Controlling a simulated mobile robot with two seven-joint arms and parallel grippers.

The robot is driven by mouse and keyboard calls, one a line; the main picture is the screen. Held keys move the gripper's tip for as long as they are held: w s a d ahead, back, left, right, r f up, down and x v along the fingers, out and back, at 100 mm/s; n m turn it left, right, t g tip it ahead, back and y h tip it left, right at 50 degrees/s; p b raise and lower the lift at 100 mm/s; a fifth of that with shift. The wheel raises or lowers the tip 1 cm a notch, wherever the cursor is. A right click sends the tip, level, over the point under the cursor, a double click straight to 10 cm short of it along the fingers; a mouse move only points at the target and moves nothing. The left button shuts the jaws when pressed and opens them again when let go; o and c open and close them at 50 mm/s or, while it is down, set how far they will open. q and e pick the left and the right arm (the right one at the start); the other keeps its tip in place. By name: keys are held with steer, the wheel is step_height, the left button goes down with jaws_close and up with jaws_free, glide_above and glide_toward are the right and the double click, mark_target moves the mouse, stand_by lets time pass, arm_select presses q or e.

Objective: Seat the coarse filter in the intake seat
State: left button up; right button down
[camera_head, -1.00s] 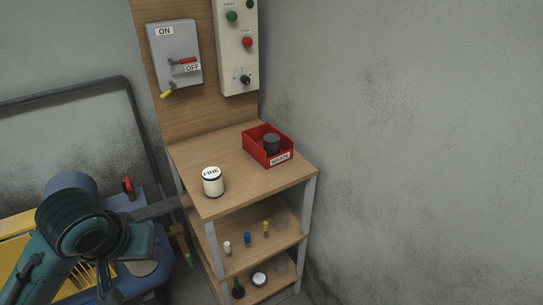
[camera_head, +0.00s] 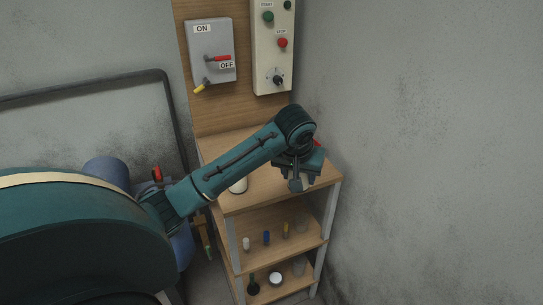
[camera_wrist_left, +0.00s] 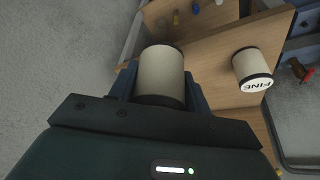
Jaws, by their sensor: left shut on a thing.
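My left gripper (camera_wrist_left: 162,92) is shut on a cream cylinder with dark end rims (camera_wrist_left: 161,72), which looks like the coarse filter; no label shows on it. In the head view my left gripper (camera_head: 297,182) hangs over the right part of the shelf top, and the filter in it cannot be made out there. The FINE filter (camera_wrist_left: 254,66) stands apart on the wooden top; in the head view (camera_head: 238,187) my arm mostly hides it. I cannot make out the intake seat. My right gripper is not in view.
The wooden shelf unit (camera_head: 234,204) stands in the corner, with small parts on its lower shelves. A switch box (camera_head: 211,52) and a control panel (camera_head: 273,50) hang above. Blue machinery (camera_head: 106,171) is at left, mostly hidden.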

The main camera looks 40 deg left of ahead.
arm_select(q)
steer(key=w+a+n+y, duration=0.1)
steer(key=w+a+n, duration=0.1)
steer(key=w+a, duration=0.5)
steer(key=n+g, duration=0.1)
steer(key=n, duration=0.2)
glide_above(264, 171)
steer(key=s+d, duration=0.1)
step_height(264, 171, down, 5)
steer(key=shift+s+d+r+p, duration=0.15)
steer(key=shift+p, duration=0.25)
steer(key=shift+f, duration=2.05)
steer(key=o, duration=0.5)
steer(key=shift+f, duration=0.15)
steer(key=o, duration=0.5)
